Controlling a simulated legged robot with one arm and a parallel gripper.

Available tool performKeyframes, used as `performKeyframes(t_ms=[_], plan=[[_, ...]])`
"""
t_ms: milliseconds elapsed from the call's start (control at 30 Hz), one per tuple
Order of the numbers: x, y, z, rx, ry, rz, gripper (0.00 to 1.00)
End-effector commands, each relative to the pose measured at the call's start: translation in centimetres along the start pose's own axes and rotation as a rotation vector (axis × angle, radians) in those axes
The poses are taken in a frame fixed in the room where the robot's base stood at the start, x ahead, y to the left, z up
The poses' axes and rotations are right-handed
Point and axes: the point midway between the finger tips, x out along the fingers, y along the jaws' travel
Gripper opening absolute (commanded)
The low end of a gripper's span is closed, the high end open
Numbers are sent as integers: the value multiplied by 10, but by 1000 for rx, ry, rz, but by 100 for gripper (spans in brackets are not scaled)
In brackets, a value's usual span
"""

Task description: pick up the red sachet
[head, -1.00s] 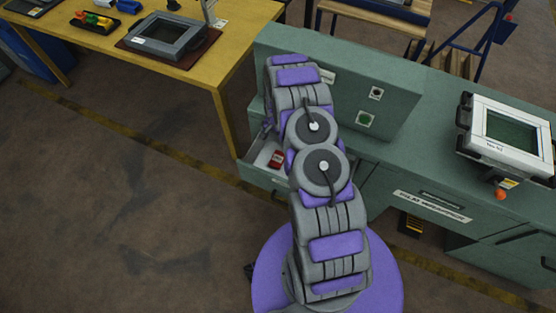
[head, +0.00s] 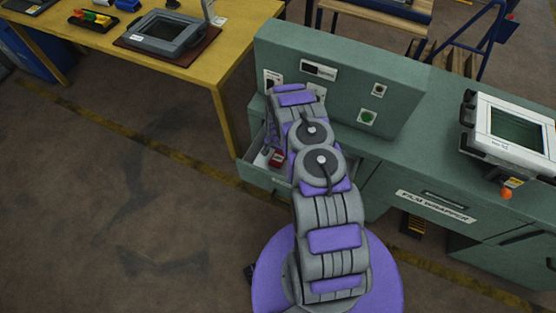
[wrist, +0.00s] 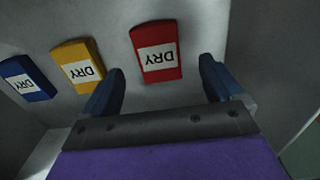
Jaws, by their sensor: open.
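The red sachet (wrist: 157,51) has a white label reading DRY and lies flat on the light grey drawer floor in the wrist view. My gripper (wrist: 162,78) is open, with one dark blue finger to the left of the red sachet and one to the right. The fingers appear short of it, and no contact shows. In the head view the red sachet (head: 277,158) is partly visible in the open drawer (head: 265,176), beside my arm. My gripper's fingers cannot be made out clearly there.
A yellow sachet (wrist: 79,66) and a blue sachet (wrist: 27,78) lie left of the red one. The drawer's wall (wrist: 265,65) rises close on the right. A green cabinet (head: 340,90) stands behind the drawer, and a yellow table (head: 215,62) is to the left.

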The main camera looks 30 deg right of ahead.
Motion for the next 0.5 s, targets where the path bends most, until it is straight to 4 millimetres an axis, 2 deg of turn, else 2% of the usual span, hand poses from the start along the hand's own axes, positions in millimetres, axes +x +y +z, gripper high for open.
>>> performKeyframes(t_ms=[300,500], plan=[[43,2,-3,-1,0,0,94],[49,2,-3,0,0,0,94]])
